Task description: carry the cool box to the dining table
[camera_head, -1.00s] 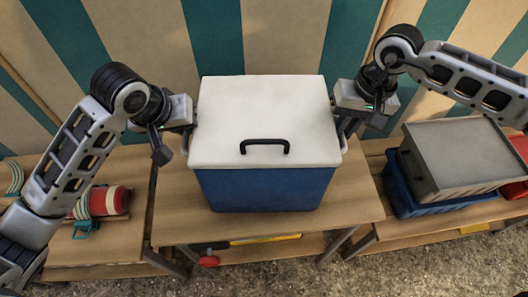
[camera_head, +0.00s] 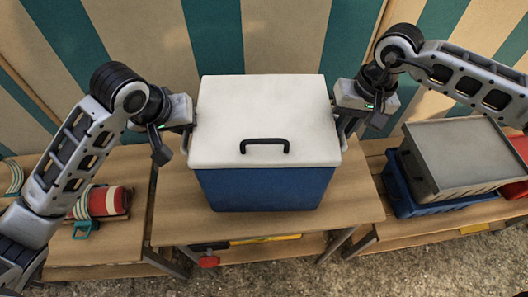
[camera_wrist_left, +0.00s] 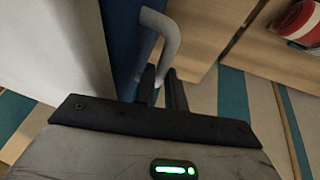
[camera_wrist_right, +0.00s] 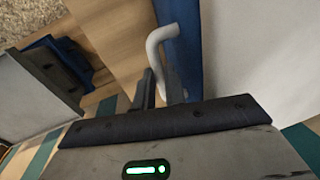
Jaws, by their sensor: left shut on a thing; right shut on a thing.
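The cool box (camera_head: 265,185) has a blue body, a white lid and a black handle on the lid. It stands upright in the middle of the wooden table (camera_head: 180,225), lid closed. My left gripper (camera_head: 190,135) is at its left side, shut on a grey side handle (camera_wrist_left: 163,40), seen in the left wrist view. My right gripper (camera_head: 345,128) is at its right side, shut on the other side handle (camera_wrist_right: 161,45), seen in the right wrist view. In the head view the fingertips are mostly hidden by the box and wrists.
A left table holds a red and cream roll (camera_head: 103,202) and a teal item (camera_head: 84,229). A right table holds a grey crate (camera_head: 460,160) over a blue one (camera_head: 402,195), with a red container (camera_head: 518,150) beside. A striped wall is close behind.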

